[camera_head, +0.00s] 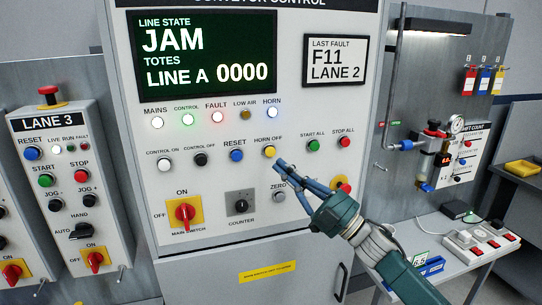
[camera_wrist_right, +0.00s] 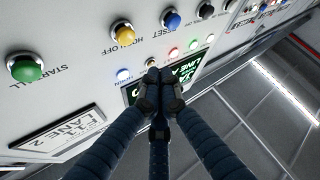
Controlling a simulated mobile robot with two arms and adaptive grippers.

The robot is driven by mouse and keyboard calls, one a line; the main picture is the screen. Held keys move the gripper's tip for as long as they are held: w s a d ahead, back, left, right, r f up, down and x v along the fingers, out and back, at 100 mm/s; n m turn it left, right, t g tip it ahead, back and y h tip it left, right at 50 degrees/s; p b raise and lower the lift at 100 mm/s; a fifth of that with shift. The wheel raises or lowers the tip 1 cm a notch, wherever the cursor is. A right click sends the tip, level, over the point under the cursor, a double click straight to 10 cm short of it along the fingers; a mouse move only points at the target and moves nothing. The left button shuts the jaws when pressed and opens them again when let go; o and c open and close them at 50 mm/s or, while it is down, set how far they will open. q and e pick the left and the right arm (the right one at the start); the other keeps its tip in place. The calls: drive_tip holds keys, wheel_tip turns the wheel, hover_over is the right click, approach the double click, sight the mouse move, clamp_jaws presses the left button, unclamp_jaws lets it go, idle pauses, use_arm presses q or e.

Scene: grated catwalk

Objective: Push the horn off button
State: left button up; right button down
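The horn off button (camera_head: 269,151) is a yellow round button on the light grey control panel, under the label HORN OFF. It also shows at the upper left of the right wrist view (camera_wrist_right: 124,34). My right gripper (camera_head: 279,164) has its blue fingertips just below and right of this button in the head view. In the right wrist view its fingers (camera_wrist_right: 155,82) come together at the tips with nothing between them. The tips look apart from the button; the exact gap to the panel is hard to tell. My left gripper is not in view.
The blue reset button (camera_head: 237,155) is left of the horn off button, and the green start all button (camera_head: 314,145) is right. The horn lamp (camera_head: 271,113) above glows bluish. A screen (camera_head: 207,55) reads JAM. A red main switch (camera_head: 184,213) sits lower left.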

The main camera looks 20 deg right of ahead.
sight(267, 150)
drive_tip(key=shift+w+a+b, duration=0.1)
drive_tip(key=shift+w+b, duration=0.5)
drive_tip(key=shift+w, duration=1.9)
drive_tip(key=shift+w, duration=0.1)
drive_tip(key=shift+w, duration=0.3)
drive_tip(key=shift+w+b, duration=0.4)
drive_tip(key=shift+w, duration=0.35)
drive_tip(key=shift+s, duration=0.1)
idle(0.5)
drive_tip(key=shift+s+p, duration=0.5)
drive_tip(key=shift+s, duration=0.6)
